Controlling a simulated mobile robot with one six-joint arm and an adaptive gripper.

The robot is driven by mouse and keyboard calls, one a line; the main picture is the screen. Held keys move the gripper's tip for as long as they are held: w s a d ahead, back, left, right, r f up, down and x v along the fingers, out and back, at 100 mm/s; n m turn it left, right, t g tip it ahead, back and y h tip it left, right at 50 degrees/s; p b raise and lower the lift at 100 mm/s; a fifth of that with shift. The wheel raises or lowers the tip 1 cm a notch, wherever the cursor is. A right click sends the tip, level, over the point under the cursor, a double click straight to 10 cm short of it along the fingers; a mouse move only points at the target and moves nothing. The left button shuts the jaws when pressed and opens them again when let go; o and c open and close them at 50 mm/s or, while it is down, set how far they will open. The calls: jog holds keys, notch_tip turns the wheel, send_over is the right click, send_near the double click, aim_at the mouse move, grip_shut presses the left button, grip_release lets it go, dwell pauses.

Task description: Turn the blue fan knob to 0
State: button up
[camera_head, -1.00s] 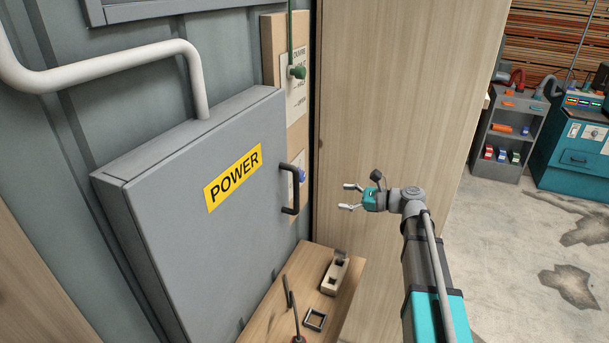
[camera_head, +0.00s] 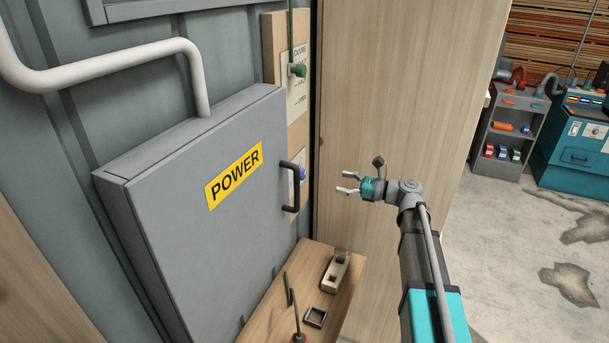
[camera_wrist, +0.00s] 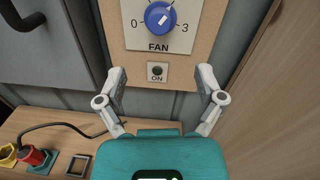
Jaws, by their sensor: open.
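The blue fan knob (camera_wrist: 160,17) sits on a white plate (camera_wrist: 135,38) marked 0 at left, 3 at right and FAN below. Its white pointer mark tilts up and to the right, off the 0. In the head view the knob (camera_head: 302,174) shows small, partly hidden behind the handle of the grey POWER box. My gripper (camera_wrist: 160,75) is open and empty, its fingers apart and below the knob in the wrist view. In the head view my gripper (camera_head: 346,182) is to the right of the knob, with a gap between them.
The grey POWER box (camera_head: 200,240) with its black handle (camera_head: 290,187) stands left of the knob. A small ON button (camera_wrist: 157,71) is under the plate. A wooden bench (camera_head: 262,318) with tools lies below. A tall wooden panel (camera_head: 400,80) stands right.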

aim_at(305, 174)
jog(key=x, duration=1.2)
jog(key=shift+a, duration=0.15)
jog(key=c, duration=1.1)
jog(key=shift+c, duration=0.2)
